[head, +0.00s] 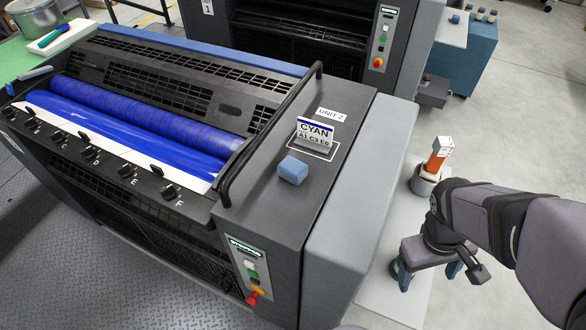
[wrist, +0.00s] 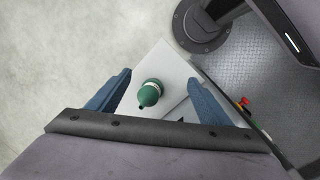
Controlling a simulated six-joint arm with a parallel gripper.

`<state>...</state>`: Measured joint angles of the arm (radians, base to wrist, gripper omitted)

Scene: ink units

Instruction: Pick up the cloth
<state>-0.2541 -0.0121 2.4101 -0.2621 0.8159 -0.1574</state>
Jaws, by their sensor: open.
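The cloth looks like a small folded light-blue pad (head: 293,170) on the flat dark top of the press's right end, just in front of the CYAN card. It does not show in the wrist view. My gripper (head: 430,276) is at the lower right in the head view, right of the press and well apart from the cloth, pointing down. Its two blue fingers are spread with nothing between them; they also show in the wrist view (wrist: 158,77). A green bottle (wrist: 149,93) stands below the gap, and its green edge shows beside the gripper in the head view.
The CYAN card (head: 315,130) stands behind the cloth. A black handrail (head: 270,135) rises left of it. Blue rollers (head: 140,115) lie left.

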